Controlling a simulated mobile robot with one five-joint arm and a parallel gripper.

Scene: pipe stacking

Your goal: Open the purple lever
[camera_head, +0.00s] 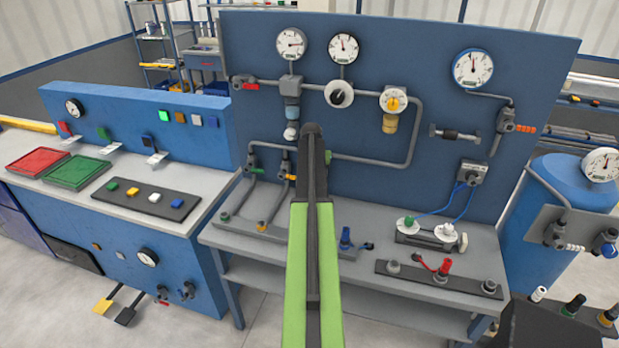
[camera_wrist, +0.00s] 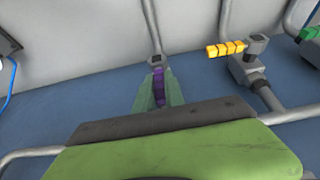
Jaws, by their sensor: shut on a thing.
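The purple lever (camera_wrist: 158,86) is in the wrist view, on a thin grey pipe with a small grey fitting (camera_wrist: 156,61) at its far end. My gripper (camera_wrist: 159,92) has its two pale green fingers on either side of the lever and is shut on it. The fingers cover part of the lever, so how far it is turned is hard to tell. In the head view my green arm blocks the middle of the blue panel (camera_head: 437,190), and the purple lever is hidden there.
In the wrist view a yellow-orange lever (camera_wrist: 226,48) on a grey valve (camera_wrist: 248,72) and a green lever (camera_wrist: 309,33) stand to the right. A blue cable (camera_wrist: 9,84) is at the left. In the head view the workbench (camera_head: 350,228) carries several fittings.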

